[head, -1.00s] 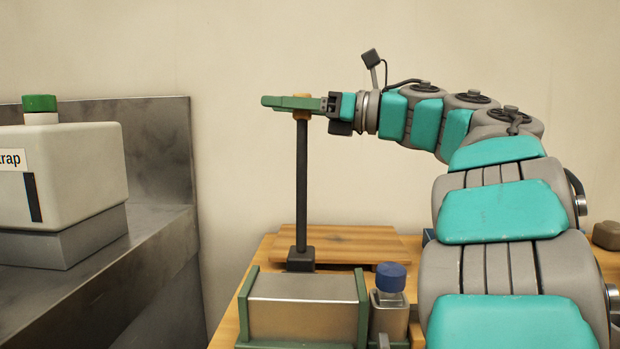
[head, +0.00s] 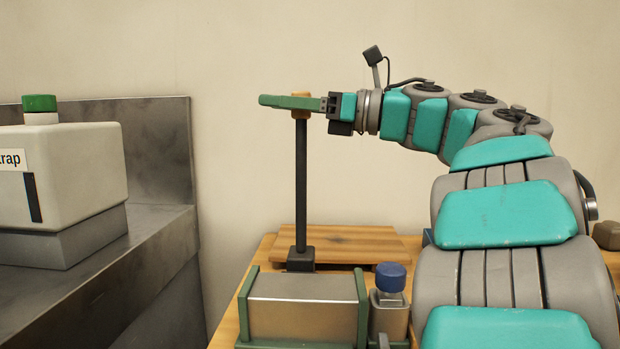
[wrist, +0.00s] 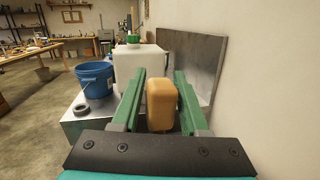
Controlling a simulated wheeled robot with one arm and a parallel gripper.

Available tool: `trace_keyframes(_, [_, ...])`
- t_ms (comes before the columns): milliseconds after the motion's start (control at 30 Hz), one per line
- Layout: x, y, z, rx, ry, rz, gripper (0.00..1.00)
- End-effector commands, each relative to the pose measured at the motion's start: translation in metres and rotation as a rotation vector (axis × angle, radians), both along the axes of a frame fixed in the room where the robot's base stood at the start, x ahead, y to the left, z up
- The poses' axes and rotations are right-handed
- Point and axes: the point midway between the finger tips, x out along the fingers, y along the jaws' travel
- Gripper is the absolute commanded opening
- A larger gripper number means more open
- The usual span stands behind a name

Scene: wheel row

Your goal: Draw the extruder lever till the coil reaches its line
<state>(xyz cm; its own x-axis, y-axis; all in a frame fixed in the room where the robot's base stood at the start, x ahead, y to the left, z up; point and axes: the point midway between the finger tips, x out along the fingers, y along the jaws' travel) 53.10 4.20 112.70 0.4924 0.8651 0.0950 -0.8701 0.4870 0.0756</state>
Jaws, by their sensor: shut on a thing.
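The lever (head: 301,185) is a dark upright post on a small dark block, with a tan wooden knob at its top; the knob (wrist: 161,104) also shows in the wrist view. My gripper (head: 268,101) has long green fingers, level and pointing left, shut on the knob. In the wrist view the knob stands between the two fingers (wrist: 160,74). A metal box with green end plates (head: 303,303) sits in front of the lever, on the wooden bench. I cannot make out a coil or its line in either view.
A blue-capped bottle (head: 390,303) stands right of the metal box. A wooden board (head: 350,240) lies behind. At left, a pale machine with a green cap (head: 60,175) stands on a metal counter (head: 160,240). A blue bucket (wrist: 95,80) shows in the wrist view.

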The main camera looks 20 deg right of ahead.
Motion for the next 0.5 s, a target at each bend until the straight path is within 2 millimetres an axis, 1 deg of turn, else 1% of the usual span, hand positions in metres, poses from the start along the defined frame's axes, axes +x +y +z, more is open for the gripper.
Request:
trace_keyframes(33, [0.0006, -0.0002, -0.0013, -0.001, 0.003, -0.001, 0.47])
trace_keyframes(267, [0.0004, -0.0002, -0.0007, 0.000, 0.002, 0.000, 0.73])
trace_keyframes(500, [0.0002, -0.0004, -0.0005, 0.000, 0.001, 0.000, 0.74])
